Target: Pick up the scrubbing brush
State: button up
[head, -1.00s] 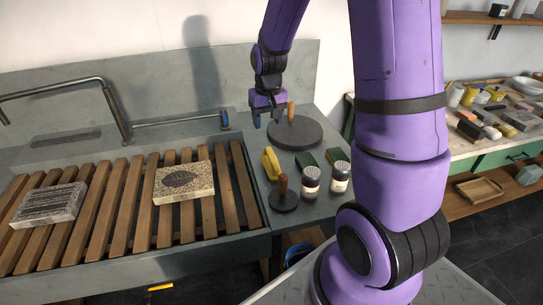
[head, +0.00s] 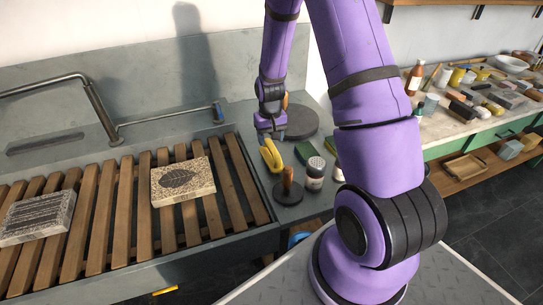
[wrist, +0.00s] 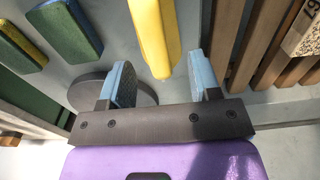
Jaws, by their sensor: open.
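A long yellow object (head: 271,156), which looks like the scrubbing brush, lies on the grey counter just right of the slatted rack. Its bristles cannot be made out. My gripper (head: 272,137) is over its far end in the head view. In the wrist view the yellow brush (wrist: 155,38) runs down from the top edge, and its near end lies between the two blue-padded fingers of my gripper (wrist: 163,78). The fingers are open, with a gap on both sides of the brush. Whether they are level with it cannot be told.
Green and yellow sponges (head: 306,152) lie to the right. A large grey disc (head: 303,122) sits behind. Stone slabs (head: 183,181) rest on the slatted rack (head: 232,180).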

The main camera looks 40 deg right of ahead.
aim_at(271, 146)
jog(key=shift+d+f, duration=0.15)
jog(key=shift+f, duration=1.15)
jog(key=shift+d+f, duration=0.1)
jog(key=shift+f, duration=1.15)
jog(key=c, duration=1.1)
